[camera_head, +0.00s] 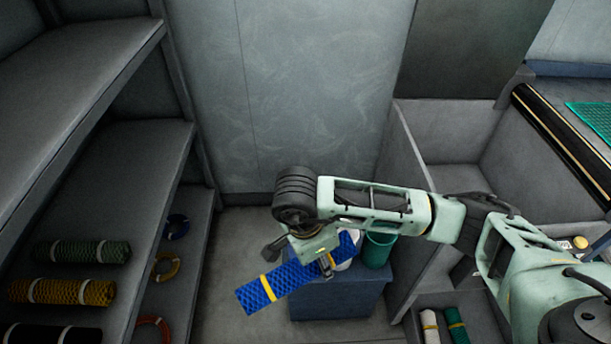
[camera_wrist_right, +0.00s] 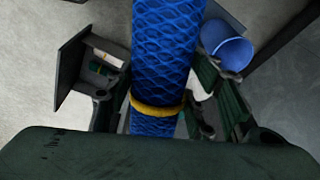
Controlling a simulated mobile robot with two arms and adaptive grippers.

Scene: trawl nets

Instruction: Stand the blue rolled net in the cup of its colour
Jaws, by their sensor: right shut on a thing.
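The blue rolled net (camera_head: 265,289) with yellow bands is in the jaws of my right gripper (camera_head: 302,258). It hangs tilted in the head view, its near end at lower left. In the right wrist view the net (camera_wrist_right: 165,45) runs up between the fingers of the gripper (camera_wrist_right: 155,85), one yellow band near them. A blue cup (camera_wrist_right: 228,48) shows just right of the net there, apart from it in the picture. In the head view I cannot make out the blue cup; net and gripper cover that area. My left gripper is not in view.
A blue-grey stand (camera_head: 340,304) carries a green cup (camera_head: 377,250) and a white cup (camera_head: 346,262), partly hidden. Left shelves hold a green roll (camera_head: 83,252), a yellow roll (camera_head: 60,292) and coils. A bin (camera_head: 465,325) at lower right holds rolls.

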